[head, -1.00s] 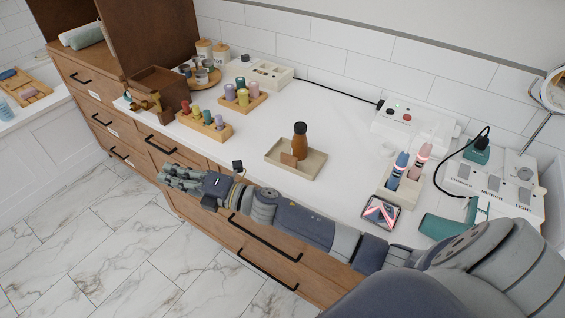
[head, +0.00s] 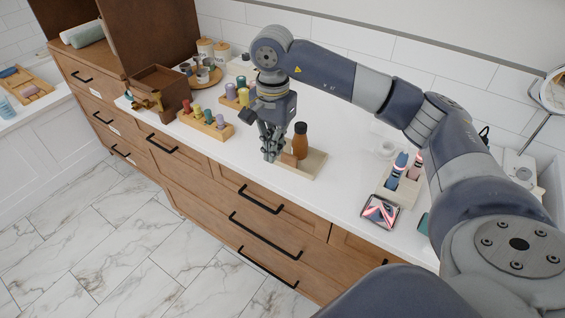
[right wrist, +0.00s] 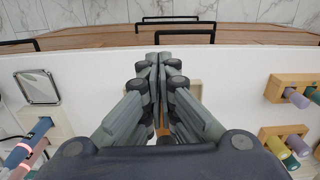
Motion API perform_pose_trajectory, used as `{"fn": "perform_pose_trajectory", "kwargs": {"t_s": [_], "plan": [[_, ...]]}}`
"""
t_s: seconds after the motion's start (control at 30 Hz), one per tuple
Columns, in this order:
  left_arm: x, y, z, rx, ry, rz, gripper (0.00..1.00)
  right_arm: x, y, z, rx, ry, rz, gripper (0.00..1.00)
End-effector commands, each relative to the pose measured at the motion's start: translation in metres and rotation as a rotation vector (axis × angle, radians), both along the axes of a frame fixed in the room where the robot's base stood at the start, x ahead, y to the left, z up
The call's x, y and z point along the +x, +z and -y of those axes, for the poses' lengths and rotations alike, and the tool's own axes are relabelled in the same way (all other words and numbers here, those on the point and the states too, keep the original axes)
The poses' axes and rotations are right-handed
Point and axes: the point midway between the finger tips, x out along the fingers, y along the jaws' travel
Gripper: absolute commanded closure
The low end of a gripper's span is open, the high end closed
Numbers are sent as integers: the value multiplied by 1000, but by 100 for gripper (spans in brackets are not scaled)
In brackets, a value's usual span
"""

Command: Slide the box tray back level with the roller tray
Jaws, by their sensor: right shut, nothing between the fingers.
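A beige tray (head: 317,168), seemingly the box tray, lies on the white counter. It holds an upright brown bottle (head: 300,142) and a small brown box (head: 288,159). A front wooden tray with coloured rollers (head: 219,134) stands to its left; another roller tray (head: 230,102) sits behind, partly hidden. My right gripper (head: 269,157) points down at the beige tray's left front end, shut and empty, hiding part of it; contact is unclear. In the right wrist view the shut fingertips (right wrist: 160,58) cover most of the tray (right wrist: 192,88). My left gripper is out of view.
A holder (head: 401,187) with lit pink and blue tools and a dark-framed square (head: 380,211) stand right. A brown wooden box (head: 160,88) and round tray of jars are at the far left. Bare counter lies between the front roller tray and beige tray.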

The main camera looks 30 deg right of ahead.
Motion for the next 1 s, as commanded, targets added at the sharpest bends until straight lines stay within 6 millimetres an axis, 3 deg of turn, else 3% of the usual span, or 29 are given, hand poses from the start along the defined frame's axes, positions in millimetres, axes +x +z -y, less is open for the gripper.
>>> {"fn": "perform_pose_trajectory", "kwargs": {"t_s": [0.17, 0.57, 0.73, 1.0], "plan": [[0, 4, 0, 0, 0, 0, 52, -2, -12, 6, -23, 3, -6, 100], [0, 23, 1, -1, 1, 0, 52, -2, -95, 5, -19, 2, -7, 100], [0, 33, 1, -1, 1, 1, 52, 10, -95, 27, -19, -3, -1, 100], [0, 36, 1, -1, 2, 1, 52, 16, -97, 41, -19, 1, -2, 100]]}}
